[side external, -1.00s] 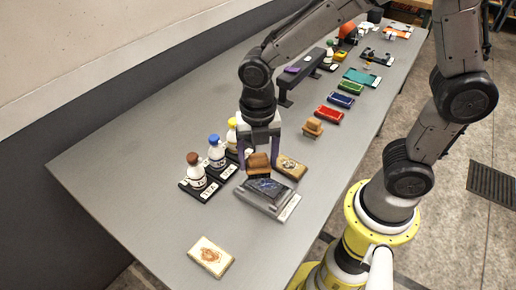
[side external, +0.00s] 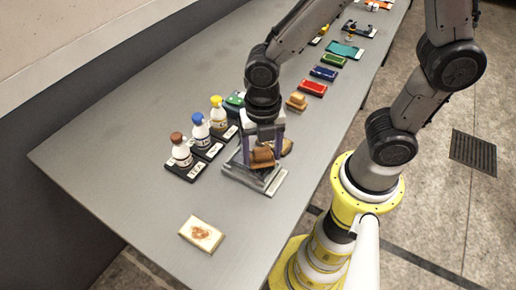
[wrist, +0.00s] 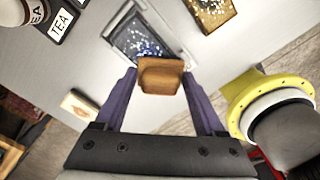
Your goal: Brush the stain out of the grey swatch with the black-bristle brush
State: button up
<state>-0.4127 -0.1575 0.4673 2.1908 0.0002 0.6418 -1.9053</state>
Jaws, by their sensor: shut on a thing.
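My gripper (side external: 263,148) is shut on a wooden-backed brush (side external: 262,157), which also shows between the fingers in the wrist view (wrist: 160,75). The brush is over the grey swatch, near one edge. Its bristles are mostly hidden, and I cannot tell whether they touch the cloth. The grey swatch (wrist: 140,40) is dark with whitish and bluish specks in the wrist view. It lies on a light grey base (side external: 270,186); brush and fingers cover much of it in the side view. How much stain shows under the specks is unclear.
White bottles with brown (side external: 181,150), blue (side external: 200,131) and yellow (side external: 218,114) caps stand left. A tan swatch (side external: 288,146) lies close behind the brush. A cream stained swatch (side external: 201,234) lies in front. Another brush (side external: 296,101) stands farther back. Table is clear front left.

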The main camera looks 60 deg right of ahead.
jog(key=shift+w, duration=2.4)
jog(key=shift+w+r, duration=0.2)
notch_tip(320, 180, up, 8)
jog(key=shift+f, duration=0.15)
jog(key=shift+s, duration=0.1)
